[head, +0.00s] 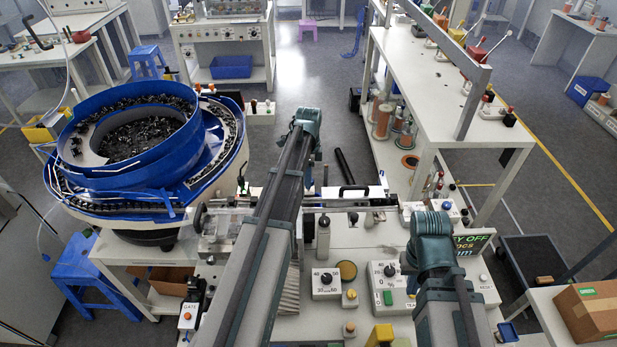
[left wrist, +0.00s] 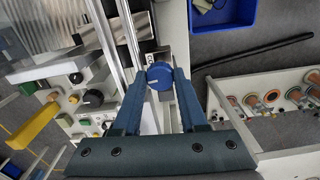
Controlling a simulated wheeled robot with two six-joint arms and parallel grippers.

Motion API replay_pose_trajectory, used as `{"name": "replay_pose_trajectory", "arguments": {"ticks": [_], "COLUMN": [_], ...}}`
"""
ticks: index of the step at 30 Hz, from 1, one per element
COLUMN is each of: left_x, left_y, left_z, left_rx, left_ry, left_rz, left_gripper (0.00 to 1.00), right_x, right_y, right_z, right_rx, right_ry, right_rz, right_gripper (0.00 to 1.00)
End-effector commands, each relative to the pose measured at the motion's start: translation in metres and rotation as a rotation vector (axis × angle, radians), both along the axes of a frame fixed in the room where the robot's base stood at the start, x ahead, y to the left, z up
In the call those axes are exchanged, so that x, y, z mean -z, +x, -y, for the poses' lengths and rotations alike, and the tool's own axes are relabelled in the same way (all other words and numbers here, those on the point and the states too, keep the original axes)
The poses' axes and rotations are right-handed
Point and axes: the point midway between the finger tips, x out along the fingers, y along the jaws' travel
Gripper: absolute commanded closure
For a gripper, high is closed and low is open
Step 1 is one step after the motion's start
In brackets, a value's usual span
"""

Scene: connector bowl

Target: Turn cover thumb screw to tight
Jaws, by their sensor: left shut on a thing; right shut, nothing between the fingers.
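A blue round thumb screw (left wrist: 159,76) with a white mark on its face shows in the left wrist view. My left gripper (left wrist: 160,82) is shut on it, with one finger on each side. The screw sits beside long metal rails (left wrist: 127,45). In the head view I cannot make out the screw or my left gripper; my left arm covers the middle of the bench. My right arm shows at the lower right of the head view, but its gripper is hidden.
A blue bowl feeder (head: 130,185) full of black parts stands at the left. Control boxes with dials (head: 326,284) and a yellow block (head: 380,335) are on the bench in front. A white shelf (head: 420,65) stands at the right. A cardboard box (head: 590,308) sits far right.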

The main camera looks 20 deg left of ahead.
Motion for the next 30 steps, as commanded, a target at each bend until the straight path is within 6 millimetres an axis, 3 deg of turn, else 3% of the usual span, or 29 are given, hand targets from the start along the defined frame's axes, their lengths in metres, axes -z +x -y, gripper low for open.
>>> {"name": "replay_pose_trajectory", "arguments": {"ticks": [24, 25, 29, 30], "left_x": [0.0000, 0.0000, 0.0000, 0.0000], "left_y": [0.0001, 0.0001, 0.0001, 0.0001], "left_z": [0.0001, 0.0001, 0.0001, 0.0001], "left_rx": [0.102, 0.102, 0.102, 0.102], "left_ry": [0.000, 0.000, 0.000, 0.000], "left_rz": [0.000, 0.000, 0.000, 0.000], "left_gripper": [1.00, 0.53, 0.29, 0.28], "right_x": [0.0000, 0.0000, 0.0000, 0.0000], "right_y": [0.0000, 0.0000, 0.0000, 0.0000], "right_z": [0.0000, 0.0000, 0.0000, 0.0000], "right_rx": [0.000, 0.000, 0.000, 0.000], "right_ry": [0.000, 0.000, 0.000, 0.000], "right_rz": [0.000, 0.000, 0.000, 0.000], "right_gripper": [1.00, 1.00, 1.00, 1.00]}}
